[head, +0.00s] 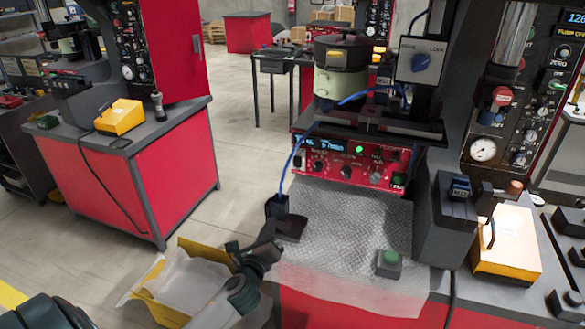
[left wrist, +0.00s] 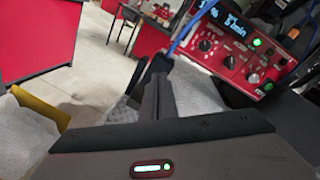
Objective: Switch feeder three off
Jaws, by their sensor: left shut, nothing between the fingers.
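A bowl feeder (head: 340,85) stands on the red bench in the middle of the head view. Its red control panel (head: 330,162) has a lit blue display, a lit green lamp (head: 360,149) and several dark knobs, one of them at the panel's middle (head: 347,172). The panel also shows at the upper right of the left wrist view (left wrist: 238,50), display and green lamp lit. I cannot read a feeder number. My left gripper (head: 270,231) is shut and empty, in front of and to the left of the panel, apart from it. My right gripper is not in view.
A yellow bin (head: 165,268) is at lower left. A gauge panel (head: 484,149) stands at right.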

